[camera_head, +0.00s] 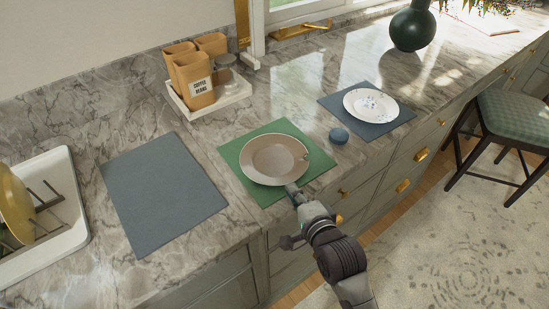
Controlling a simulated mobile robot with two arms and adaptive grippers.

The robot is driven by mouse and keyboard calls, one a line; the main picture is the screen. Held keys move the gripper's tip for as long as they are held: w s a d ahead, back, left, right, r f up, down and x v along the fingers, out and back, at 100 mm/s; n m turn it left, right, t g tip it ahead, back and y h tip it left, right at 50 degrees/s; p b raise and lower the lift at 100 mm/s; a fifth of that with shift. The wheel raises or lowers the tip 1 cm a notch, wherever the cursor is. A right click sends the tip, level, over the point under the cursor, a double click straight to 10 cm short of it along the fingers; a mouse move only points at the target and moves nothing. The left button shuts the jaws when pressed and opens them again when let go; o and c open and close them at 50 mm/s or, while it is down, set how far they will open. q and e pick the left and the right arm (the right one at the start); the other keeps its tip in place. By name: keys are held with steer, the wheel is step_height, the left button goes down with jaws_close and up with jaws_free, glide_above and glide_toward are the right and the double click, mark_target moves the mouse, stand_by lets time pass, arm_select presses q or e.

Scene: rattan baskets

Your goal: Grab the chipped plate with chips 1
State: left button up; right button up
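A beige-brown plate (274,158) lies on a green mat (235,158) near the counter's front edge. A small pale mark that looks like a chip shows at its right rim. A white plate (370,105) with blue specks lies on a dark blue-grey mat (400,119) further right. My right gripper (292,188) reaches in from the front, its tip at the near rim of the brown plate. I cannot tell whether it touches the rim or how far its fingers are apart. My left gripper is out of view.
An empty grey mat (163,190) lies left. A white dish rack (72,238) holds a yellow plate (14,205). A tray (235,97) with coffee bags and a dark vase (412,27) stand behind. A stool (515,118) stands right.

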mark_target(287, 183)
steer(key=x, duration=0.4)
steer(key=shift+d+r+p, duration=0.1)
steer(key=shift+p, duration=0.25)
steer(key=shift+w, duration=0.15)
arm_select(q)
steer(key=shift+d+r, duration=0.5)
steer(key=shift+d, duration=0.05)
arm_select(e)
jaws_close()
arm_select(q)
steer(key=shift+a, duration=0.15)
